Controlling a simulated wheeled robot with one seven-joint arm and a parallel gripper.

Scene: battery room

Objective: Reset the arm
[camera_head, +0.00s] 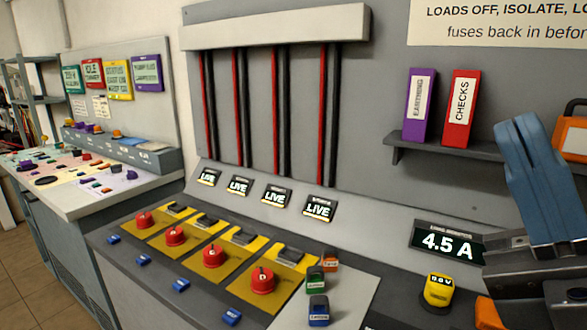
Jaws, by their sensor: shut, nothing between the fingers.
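My gripper (520,127) is at the right edge of the head view, in front of the sloped panel and the shelf. Its two blue fingers point up and lie together, with nothing seen between them. Its dark grey body below is cut off by the frame edge. The rest of my arm is mostly out of view.
A console holds several red knobs on yellow plates (190,252), with LIVE displays (319,207) above. Purple (419,107) and red binders (459,108) stand on a shelf (445,153).

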